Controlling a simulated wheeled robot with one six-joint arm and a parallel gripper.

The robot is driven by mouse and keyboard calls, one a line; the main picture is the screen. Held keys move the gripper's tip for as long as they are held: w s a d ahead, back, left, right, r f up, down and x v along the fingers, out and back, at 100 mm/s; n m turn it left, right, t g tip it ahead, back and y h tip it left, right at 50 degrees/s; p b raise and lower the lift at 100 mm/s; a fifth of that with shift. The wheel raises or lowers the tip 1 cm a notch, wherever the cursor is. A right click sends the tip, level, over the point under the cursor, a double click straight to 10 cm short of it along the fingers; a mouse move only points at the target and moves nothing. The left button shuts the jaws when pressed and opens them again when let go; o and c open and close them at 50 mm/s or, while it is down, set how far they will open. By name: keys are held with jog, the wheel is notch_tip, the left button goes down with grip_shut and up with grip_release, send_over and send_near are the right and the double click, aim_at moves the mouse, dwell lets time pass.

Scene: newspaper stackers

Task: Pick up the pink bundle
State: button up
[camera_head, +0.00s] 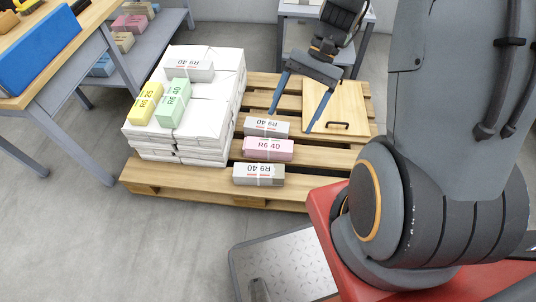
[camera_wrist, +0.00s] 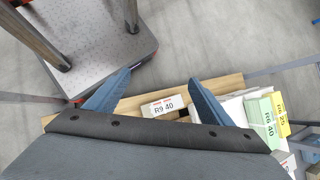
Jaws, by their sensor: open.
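The pink bundle (camera_head: 268,149) lies on the wooden pallet (camera_head: 150,180) in the head view, between two white bundles, one behind it (camera_head: 266,127) and one in front (camera_head: 258,174). My gripper (camera_head: 289,122) is open and empty, with its fingers pointing down, above the pallet behind and to the right of the pink bundle. In the wrist view, the open fingers of my gripper (camera_wrist: 158,76) frame a white bundle (camera_wrist: 162,106) labelled R9 40. I cannot make out the pink bundle in that view; the gripper body covers the lower part.
A tall white stack (camera_head: 210,110) stands left of the bundles, with green (camera_head: 173,103), yellow (camera_head: 145,103) and white bundles on top. A wooden board with a dark handle (camera_head: 340,105) lies on the pallet at right. A bench (camera_head: 60,50) and shelf with bundles stand at left.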

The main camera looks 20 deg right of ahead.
aim_at(292, 146)
jog(key=w+d+f+m+t+y+b, duration=0.3)
jog(key=f+b, duration=0.5)
jog(key=f, duration=0.6)
jog(key=w+d+f+m+t+y+b, duration=0.2)
jog(key=w+f+m+b, duration=0.4)
jog(key=f, duration=0.8)
jog(key=w+d+f+m+t+y+b, duration=0.3)
jog(key=w+f+m+t+y+b, duration=0.2)
jog(key=f, duration=0.9)
jog(key=shift+w+d+f+t+b, duration=0.2)
jog(key=shift+w+b, duration=0.5)
jog(key=shift+b, duration=0.45)
jog(key=shift+w+d+f+t+b, duration=0.15)
jog(key=shift+w+b, duration=0.55)
jog(key=shift+b, duration=0.45)
jog(key=shift+f, duration=0.2)
jog(key=shift+w+a+f, duration=0.1)
jog(key=shift+w, duration=0.05)
jog(key=b+x, duration=0.3)
jog(key=x, duration=0.3)
jog(key=shift+w+a+b, duration=0.1)
jog(key=shift+w+b, duration=0.05)
jog(key=shift+b, duration=0.15)
jog(key=shift+w+a, duration=0.25)
jog(key=shift+a, duration=0.35)
grip_shut()
